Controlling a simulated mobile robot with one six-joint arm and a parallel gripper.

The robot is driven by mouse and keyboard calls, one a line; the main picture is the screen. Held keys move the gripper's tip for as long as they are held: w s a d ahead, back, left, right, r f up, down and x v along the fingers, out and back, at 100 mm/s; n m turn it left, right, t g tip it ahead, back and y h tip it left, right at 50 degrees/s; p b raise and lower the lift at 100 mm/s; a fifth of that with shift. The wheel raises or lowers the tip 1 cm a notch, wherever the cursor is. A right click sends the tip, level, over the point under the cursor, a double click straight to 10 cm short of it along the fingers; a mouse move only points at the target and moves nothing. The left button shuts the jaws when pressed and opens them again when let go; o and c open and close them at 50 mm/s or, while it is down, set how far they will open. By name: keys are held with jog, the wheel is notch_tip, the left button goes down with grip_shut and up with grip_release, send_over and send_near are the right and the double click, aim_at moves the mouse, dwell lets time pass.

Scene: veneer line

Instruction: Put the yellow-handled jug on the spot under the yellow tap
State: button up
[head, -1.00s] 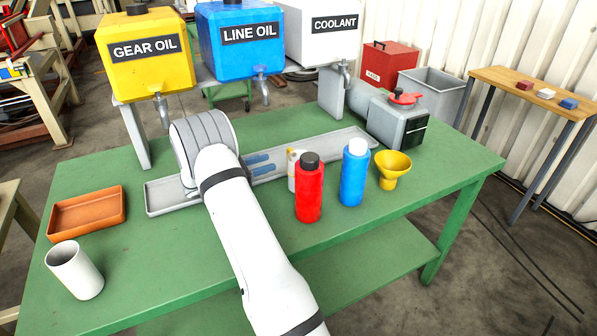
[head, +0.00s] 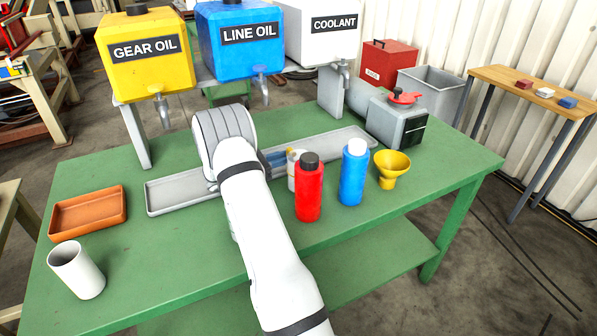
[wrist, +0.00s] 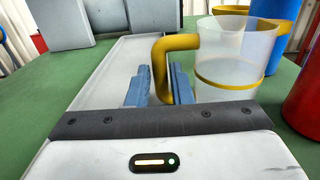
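The yellow-handled jug (wrist: 235,52) is clear with a yellow band and stands upright, seen close in the wrist view. In the head view only a sliver of the jug (head: 292,172) shows between my arm and the red bottle. My gripper (wrist: 160,86) has its blue fingers on either side of the yellow handle (wrist: 160,62), with a gap visible on the left. The gripper (head: 275,160) is partly hidden by my wrist in the head view. The yellow tap (head: 162,108) hangs below the yellow GEAR OIL tank (head: 150,75). I cannot make out a marked spot under it; the grey tray (head: 165,198) lies below.
A red bottle (head: 309,192) and a blue bottle (head: 353,178) stand right of the jug, beside a yellow funnel (head: 391,165). An orange tray (head: 88,213) and white cup (head: 77,270) are at left. Blue (head: 262,88) and white-tank (head: 345,68) taps hang overhead.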

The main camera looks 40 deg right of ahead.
grip_shut()
